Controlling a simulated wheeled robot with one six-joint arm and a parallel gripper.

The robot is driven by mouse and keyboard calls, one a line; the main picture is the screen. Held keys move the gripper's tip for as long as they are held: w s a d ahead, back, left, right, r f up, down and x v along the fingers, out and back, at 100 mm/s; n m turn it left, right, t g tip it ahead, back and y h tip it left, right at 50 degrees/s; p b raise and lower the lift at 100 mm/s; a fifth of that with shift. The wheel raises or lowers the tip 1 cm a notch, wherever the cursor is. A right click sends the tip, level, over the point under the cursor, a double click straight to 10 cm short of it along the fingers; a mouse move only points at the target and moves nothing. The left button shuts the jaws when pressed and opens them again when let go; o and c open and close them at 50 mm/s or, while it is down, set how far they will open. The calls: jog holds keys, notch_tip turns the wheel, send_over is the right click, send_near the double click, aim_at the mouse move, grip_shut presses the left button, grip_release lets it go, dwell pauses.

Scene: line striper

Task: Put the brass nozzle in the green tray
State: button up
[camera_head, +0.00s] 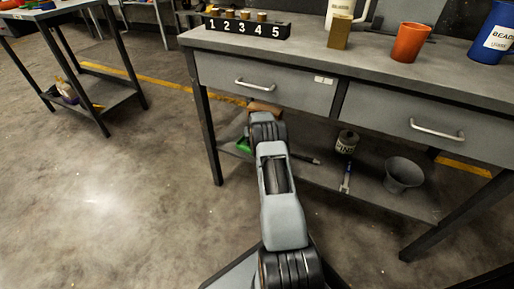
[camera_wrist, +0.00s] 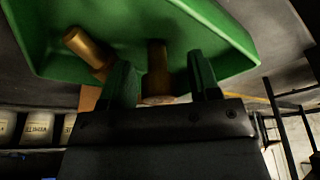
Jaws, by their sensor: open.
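The green tray (camera_wrist: 225,30) fills the top of the wrist view. A green part of it (camera_head: 243,145) shows on the bench's lower shelf in the head view, partly behind my arm. One brass piece (camera_wrist: 158,68), which looks like the nozzle, is between the fingers of my gripper (camera_wrist: 162,82), seen against the tray. A second brass piece (camera_wrist: 88,48) lies tilted in the tray to the left. My gripper's green-tipped fingers are apart, with gaps on both sides of the brass piece. The gripper is hidden in the head view.
The workbench (camera_head: 375,60) has drawers above a lower shelf (camera_head: 385,200). The shelf holds a labelled can (camera_head: 347,141), a blue-handled tool (camera_head: 345,180) and a grey bucket (camera_head: 404,174). A numbered rack (camera_head: 246,28) and an orange cup (camera_head: 410,42) stand on top. Floor at left is clear.

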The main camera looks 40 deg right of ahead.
jog(key=p+v, duration=0.1)
jog(key=v, duration=0.2)
jog(key=shift+s+r, duration=0.1)
jog(key=shift+r, duration=0.1)
jog(key=s+a+p, duration=0.4)
jog(key=s, duration=0.6)
jog(key=s+a+r+n+y, duration=0.1)
jog(key=s+a+r+n, duration=0.3)
jog(key=a+r, duration=1.55)
jog(key=s+a+r, duration=0.4)
jog(key=s, duration=0.4)
jog(key=s+a+r, duration=0.4)
jog(key=s, duration=0.5)
jog(key=shift+s+a+r+n+g, duration=0.15)
jog(key=shift+s+n+g, duration=0.05)
jog(key=shift+n+g, duration=0.1)
